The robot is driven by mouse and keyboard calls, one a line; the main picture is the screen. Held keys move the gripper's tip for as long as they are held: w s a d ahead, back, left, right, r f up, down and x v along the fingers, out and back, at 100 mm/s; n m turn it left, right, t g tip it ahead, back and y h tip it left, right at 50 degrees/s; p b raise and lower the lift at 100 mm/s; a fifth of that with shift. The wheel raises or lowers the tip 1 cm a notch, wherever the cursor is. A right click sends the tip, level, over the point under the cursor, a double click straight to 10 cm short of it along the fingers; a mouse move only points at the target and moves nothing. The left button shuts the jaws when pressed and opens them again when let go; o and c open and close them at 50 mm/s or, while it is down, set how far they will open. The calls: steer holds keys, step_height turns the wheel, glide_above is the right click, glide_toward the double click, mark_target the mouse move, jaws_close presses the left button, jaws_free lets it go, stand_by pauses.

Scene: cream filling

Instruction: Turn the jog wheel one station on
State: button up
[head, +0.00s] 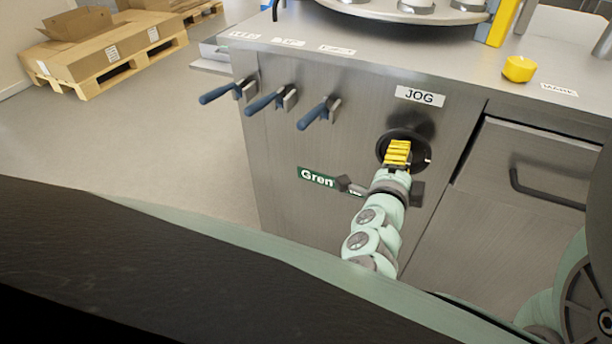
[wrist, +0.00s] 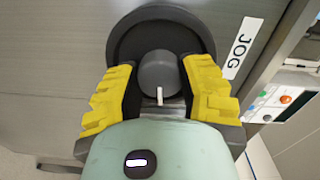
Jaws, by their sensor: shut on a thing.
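The jog wheel is a black round disc on the steel front panel, below the JOG label (head: 419,96). In the head view the wheel (head: 424,146) is partly covered by my gripper (head: 398,150). In the wrist view the wheel (wrist: 122,40) shows its dark grey central hub (wrist: 160,72) between the yellow fingers of my gripper (wrist: 160,88). The fingers are shut on the hub from both sides. A short white mark (wrist: 160,96) shows on the hub, pointing down in the wrist view.
Three blue-handled levers (head: 265,102) stick out of the panel to the left. A drawer or door with a dark handle (head: 540,190) is at the right. A round turntable (head: 400,14) and a yellow button (head: 518,69) are on top. Boxes on pallets (head: 100,55) stand far left.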

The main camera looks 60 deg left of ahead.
steer(key=shift+s+m, duration=0.1)
steer(key=shift+m, duration=0.2)
stand_by(0.4)
steer(key=o, duration=1.2)
steer(key=shift+o, duration=0.2)
steer(key=v, duration=1.1)
steer(key=shift+s+d, duration=0.25)
steer(key=shift+s, duration=0.1)
